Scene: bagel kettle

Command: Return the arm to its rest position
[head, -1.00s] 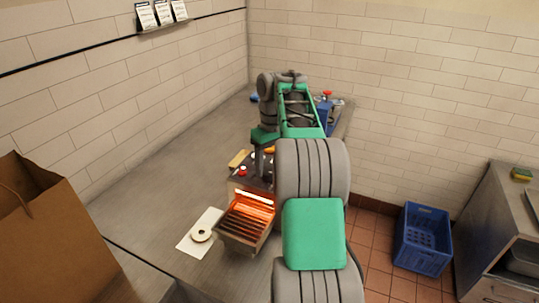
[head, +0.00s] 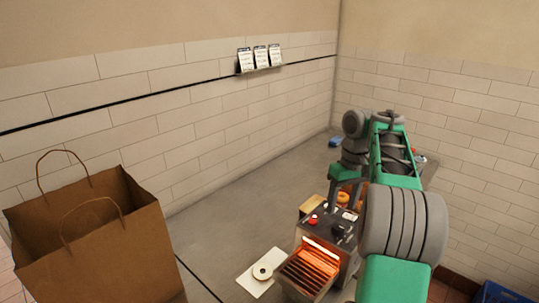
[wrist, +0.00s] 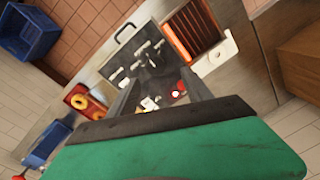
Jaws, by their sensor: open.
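My arm reaches out from the right side of the head view. It is bent over the counter (head: 215,225), with the hand hanging down. My gripper (head: 344,196) is above the back part of the toaster (head: 325,225), whose front slot glows orange. In the wrist view my gripper (wrist: 160,88) has its two dark fingers spread apart, with nothing between them. Both fingers are partly hidden by the green hand body. The toaster top with its red knob lies beneath them.
A brown paper bag (head: 95,245) stands at the left. In the wrist view, a red tray (wrist: 76,97) holds ring-shaped bagels, and a blue crate (wrist: 28,30) sits on the tiled floor.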

